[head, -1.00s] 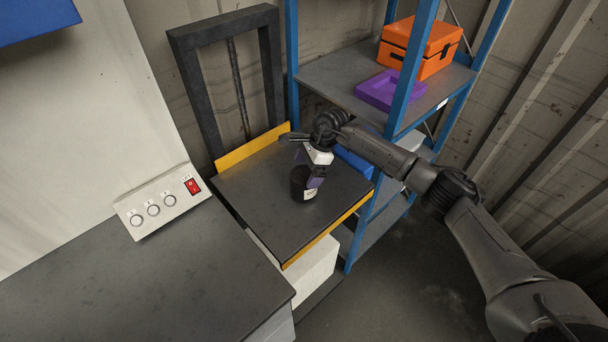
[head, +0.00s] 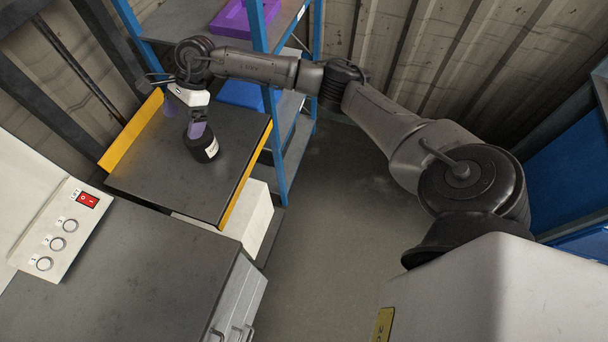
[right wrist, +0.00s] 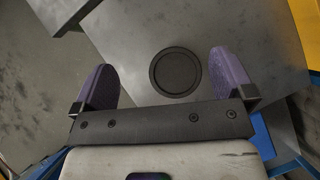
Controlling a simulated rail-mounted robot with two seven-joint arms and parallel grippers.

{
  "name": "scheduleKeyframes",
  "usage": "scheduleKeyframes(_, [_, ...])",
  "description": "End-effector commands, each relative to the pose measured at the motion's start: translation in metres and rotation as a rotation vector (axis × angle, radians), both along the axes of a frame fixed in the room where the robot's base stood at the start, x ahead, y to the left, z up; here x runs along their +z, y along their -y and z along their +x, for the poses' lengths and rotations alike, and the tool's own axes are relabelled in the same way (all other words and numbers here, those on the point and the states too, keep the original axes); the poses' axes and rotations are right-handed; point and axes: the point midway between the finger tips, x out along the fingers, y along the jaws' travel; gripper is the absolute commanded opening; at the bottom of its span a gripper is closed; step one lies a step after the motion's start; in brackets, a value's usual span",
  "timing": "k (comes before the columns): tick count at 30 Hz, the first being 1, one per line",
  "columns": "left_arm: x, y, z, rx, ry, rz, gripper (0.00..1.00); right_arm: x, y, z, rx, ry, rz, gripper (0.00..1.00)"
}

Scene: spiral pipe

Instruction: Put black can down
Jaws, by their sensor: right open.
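The black can (head: 205,150), with a pale label on its side, stands upright on the dark lift platform (head: 150,185). In the right wrist view its round dark top (right wrist: 175,72) lies between the two purple fingers, with a gap on each side. My right gripper (head: 186,120) is at the can from above and behind; it is open with its fingers spread in the right wrist view (right wrist: 162,62). In the head view one purple finger overlaps the can's upper edge. My left gripper is not in view.
A yellow lip (head: 130,132) edges the platform's back. A blue-framed shelf (head: 268,100) with a purple tray (head: 235,20) stands close to its right. A panel with a red switch (head: 88,200) sits on the grey worktop (head: 120,270) in front. The floor to the right is clear.

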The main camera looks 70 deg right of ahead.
Motion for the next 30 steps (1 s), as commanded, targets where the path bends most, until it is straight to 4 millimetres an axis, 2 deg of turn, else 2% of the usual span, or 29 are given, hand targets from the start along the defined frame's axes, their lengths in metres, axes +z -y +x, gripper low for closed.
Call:
scheduleKeyframes(1, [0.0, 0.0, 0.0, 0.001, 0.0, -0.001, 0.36, -0.011, -0.035, -0.002, -0.007, 0.02, 0.112, 1.0])
scheduleKeyframes(3, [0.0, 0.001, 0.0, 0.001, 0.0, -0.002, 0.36, -0.016, -0.084, -0.005, -0.053, 0.048, 0.312, 1.0])
scheduleKeyframes(6, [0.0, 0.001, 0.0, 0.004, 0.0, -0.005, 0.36, -0.011, -0.144, -0.015, -0.17, 0.049, 0.639, 1.0])
scheduleKeyframes(9, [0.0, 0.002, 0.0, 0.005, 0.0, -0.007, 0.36, 0.0, -0.181, -0.028, -0.335, -0.001, 0.964, 1.0])
scheduleKeyframes(10, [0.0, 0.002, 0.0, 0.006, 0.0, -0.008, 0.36, 0.004, -0.187, -0.032, -0.394, -0.025, 1.058, 1.0])
scheduleKeyframes(13, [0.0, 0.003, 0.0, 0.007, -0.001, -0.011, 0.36, 0.01, -0.195, -0.044, -0.619, -0.132, 1.363, 1.0])
scheduleKeyframes(17, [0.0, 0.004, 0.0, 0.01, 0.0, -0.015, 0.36, 0.0, -0.181, -0.063, -0.978, -0.317, 1.709, 1.0])
scheduleKeyframes(20, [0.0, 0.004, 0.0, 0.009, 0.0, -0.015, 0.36, -0.024, -0.161, -0.084, -1.303, -0.486, 1.922, 1.0])
scheduleKeyframes(22, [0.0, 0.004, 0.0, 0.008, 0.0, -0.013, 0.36, -0.049, -0.147, -0.106, -1.554, -0.61, 2.034, 1.0])
scheduleKeyframes(26, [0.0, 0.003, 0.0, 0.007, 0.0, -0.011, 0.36, -0.103, -0.128, -0.162, -2.064, -0.837, 2.146, 1.0])
scheduleKeyframes(27, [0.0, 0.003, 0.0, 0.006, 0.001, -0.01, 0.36, -0.117, -0.124, -0.181, 2.114, 0.855, -2.051, 1.0])
scheduleKeyframes(30, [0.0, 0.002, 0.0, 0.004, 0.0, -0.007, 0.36, -0.147, -0.122, -0.231, 2.074, 0.821, -1.705, 1.0])
